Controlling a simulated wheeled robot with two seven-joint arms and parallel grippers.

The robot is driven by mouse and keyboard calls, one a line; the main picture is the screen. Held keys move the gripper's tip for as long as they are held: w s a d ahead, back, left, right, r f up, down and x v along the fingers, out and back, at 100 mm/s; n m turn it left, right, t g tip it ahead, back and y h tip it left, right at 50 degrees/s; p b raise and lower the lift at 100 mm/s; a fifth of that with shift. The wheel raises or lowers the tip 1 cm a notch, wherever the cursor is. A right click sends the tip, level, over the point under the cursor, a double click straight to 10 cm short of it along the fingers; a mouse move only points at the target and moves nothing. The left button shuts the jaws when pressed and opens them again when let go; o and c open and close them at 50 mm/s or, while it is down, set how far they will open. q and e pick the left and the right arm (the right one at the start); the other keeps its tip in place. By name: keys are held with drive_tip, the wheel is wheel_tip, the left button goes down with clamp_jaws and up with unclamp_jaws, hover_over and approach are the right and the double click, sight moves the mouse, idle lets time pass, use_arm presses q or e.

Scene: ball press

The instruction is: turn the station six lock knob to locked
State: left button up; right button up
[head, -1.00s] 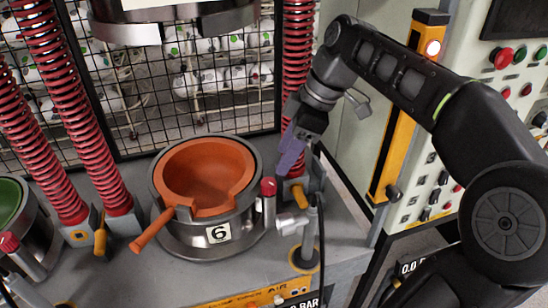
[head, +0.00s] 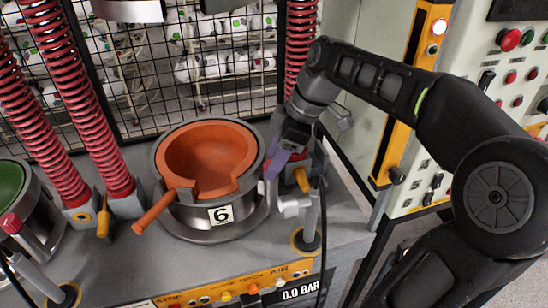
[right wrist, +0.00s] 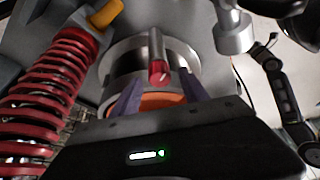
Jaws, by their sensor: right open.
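Station six is a metal cup with an orange liner (head: 206,150), an orange handle (head: 153,212) and a "6" label (head: 221,215). A red-capped metal post, seemingly the lock knob, stands at its right side; in the right wrist view its red cap (right wrist: 158,72) shows between my fingers, with no contact clear. My left gripper is not in view.
Red springs (head: 75,115) rise at the left, and another stands behind my right gripper. A yellow handle (head: 302,179) and a metal fitting with a hose (head: 294,205) are close at the right. A green-lined cup (head: 10,185) stands far left.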

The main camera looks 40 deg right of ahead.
drive_tip(key=shift+a+f, duration=0.1)
drive_tip(key=shift+f, duration=0.15)
clamp_jaws()
idle(0.4)
